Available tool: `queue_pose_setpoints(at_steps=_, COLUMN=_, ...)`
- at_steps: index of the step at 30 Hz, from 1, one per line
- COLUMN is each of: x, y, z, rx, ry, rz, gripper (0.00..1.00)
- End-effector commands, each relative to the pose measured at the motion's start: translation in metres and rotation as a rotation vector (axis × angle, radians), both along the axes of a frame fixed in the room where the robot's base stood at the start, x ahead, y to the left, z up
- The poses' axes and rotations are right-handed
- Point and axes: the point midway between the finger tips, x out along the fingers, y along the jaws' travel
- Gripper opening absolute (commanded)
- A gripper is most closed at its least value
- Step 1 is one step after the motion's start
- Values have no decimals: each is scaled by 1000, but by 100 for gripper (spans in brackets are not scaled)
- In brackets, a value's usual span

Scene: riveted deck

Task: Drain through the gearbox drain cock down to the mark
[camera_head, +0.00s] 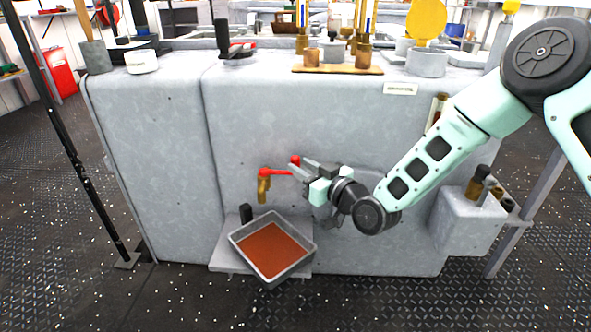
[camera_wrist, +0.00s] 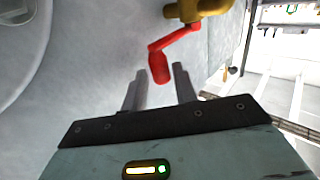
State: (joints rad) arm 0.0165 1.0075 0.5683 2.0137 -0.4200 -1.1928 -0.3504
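The drain cock (camera_head: 264,188) is a brass tap on the front of the grey gearbox casing (camera_head: 150,150). Its red lever (camera_head: 275,172) points right, toward my gripper (camera_head: 298,167). In the wrist view the brass body (camera_wrist: 200,8) is at the top and the red lever (camera_wrist: 160,67) ends between or just beyond my two fingertips (camera_wrist: 160,70). The fingers stand apart; I cannot tell whether they touch the lever. A grey pan (camera_head: 303,254) below the cock holds reddish-brown liquid. No stream from the spout is visible. A sight tube (camera_head: 437,110) is partly behind my arm; its mark is unreadable.
A grey box with brass fittings (camera_head: 466,220) stands at right. A dark pole (camera_head: 75,130) stands at left. Pots and tools crowd the casing top. Floor in front is clear.

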Motion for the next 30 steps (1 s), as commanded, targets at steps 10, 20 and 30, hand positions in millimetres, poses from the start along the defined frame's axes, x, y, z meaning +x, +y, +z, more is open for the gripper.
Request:
queue_pose_setpoints(at_steps=10, x=23, y=21, z=0, rx=1, ry=1, rz=0, gripper=28)
queue_pose_setpoints(at_steps=20, x=23, y=21, z=0, rx=0, ry=0, rz=0, gripper=9)
queue_pose_setpoints(at_steps=30, x=14, y=44, z=1, rx=3, ry=0, rz=-19, gripper=0)
